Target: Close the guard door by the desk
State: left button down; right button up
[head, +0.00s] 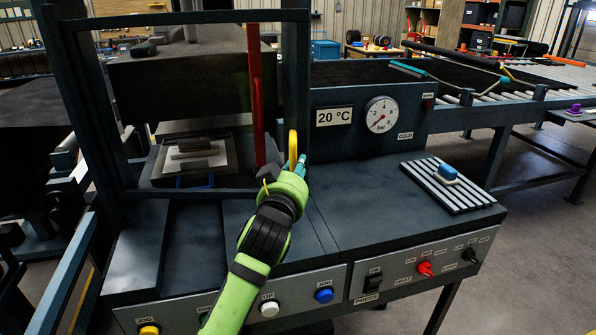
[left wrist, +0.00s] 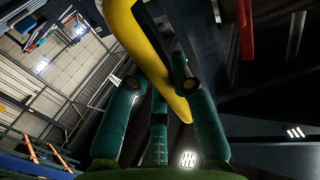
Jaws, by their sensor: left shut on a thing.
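The guard door (head: 180,17) looks like a dark frame across the front of the press; I cannot tell how far it stands open. Its yellow handle (head: 293,148) is upright at the right side of the frame. My left gripper (head: 299,168) is shut on the lower part of the handle. In the left wrist view the yellow handle (left wrist: 145,40) passes between the teal fingers of my left gripper (left wrist: 158,85). The fingers partly hide the grip in the head view. My right gripper is not in view.
A red upright bar (head: 256,95) stands just left of the handle. Behind the frame is a light plate (head: 190,158) under the dark press block (head: 180,90). A slatted rack (head: 455,188) with a blue-topped item lies on the right worktop. Buttons line the front panel (head: 240,300).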

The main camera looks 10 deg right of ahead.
pick_arm(q)
jog(key=shift+a, duration=0.1)
jog(key=c, duration=1)
grip_release()
jog(key=shift+c, duration=0.2)
jog(key=v, duration=1.2)
jog(key=shift+r, duration=0.1)
